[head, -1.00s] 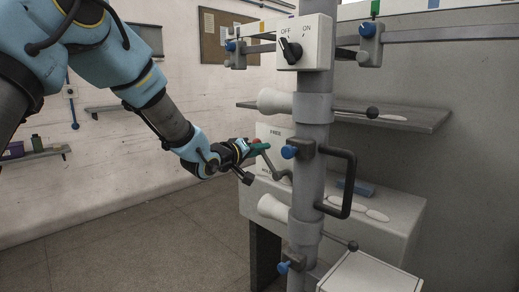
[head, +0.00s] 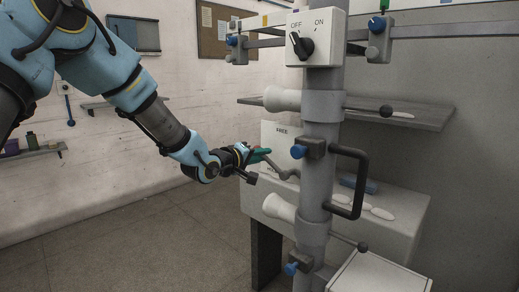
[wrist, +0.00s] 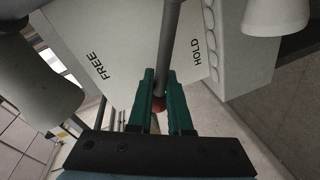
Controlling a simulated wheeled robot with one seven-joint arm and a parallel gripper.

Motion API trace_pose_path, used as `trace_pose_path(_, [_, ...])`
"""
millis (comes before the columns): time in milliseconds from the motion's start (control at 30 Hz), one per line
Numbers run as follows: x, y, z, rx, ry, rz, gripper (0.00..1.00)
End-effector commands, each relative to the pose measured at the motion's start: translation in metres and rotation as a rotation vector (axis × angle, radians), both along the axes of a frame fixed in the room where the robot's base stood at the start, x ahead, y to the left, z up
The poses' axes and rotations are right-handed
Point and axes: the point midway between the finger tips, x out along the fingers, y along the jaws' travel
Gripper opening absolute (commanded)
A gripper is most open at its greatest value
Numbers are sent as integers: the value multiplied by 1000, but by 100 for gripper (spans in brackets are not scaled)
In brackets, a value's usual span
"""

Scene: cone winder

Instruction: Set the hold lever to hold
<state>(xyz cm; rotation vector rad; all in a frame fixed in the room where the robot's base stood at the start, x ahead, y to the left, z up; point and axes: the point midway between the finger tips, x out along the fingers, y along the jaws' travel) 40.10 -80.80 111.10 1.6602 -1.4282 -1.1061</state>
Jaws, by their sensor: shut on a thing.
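The hold lever (head: 284,174) is a grey cranked rod in front of a pale plate (head: 269,138) marked FREE at the top. In the wrist view the rod (wrist: 169,45) runs down to a red knob (wrist: 159,104) between my green fingers. My gripper (head: 264,154) is shut on the lever at its knob end; it also shows in the wrist view (wrist: 161,95). The lever lies between the FREE (wrist: 97,67) and HOLD (wrist: 196,52) marks, on neither. In the head view the HOLD mark is hidden behind my gripper.
A grey post (head: 319,185) stands just right of the lever, with a black handle (head: 359,180) and blue knobs. White cones (head: 280,206) stick out above and below the lever. An OFF/ON switch box (head: 315,38) sits higher. Floor at left is clear.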

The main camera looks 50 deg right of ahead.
Motion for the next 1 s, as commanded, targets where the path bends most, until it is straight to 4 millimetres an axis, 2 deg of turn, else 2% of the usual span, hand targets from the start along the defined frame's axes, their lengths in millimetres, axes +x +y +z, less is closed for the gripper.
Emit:
trace_pose_path(200, [-1,0,-17,11,189,2,0])
trace_pose_path(500, [0,-1,-34,20,363,1,0])
trace_pose_path(1000, [-1,-1,-43,26,439,-1,0])
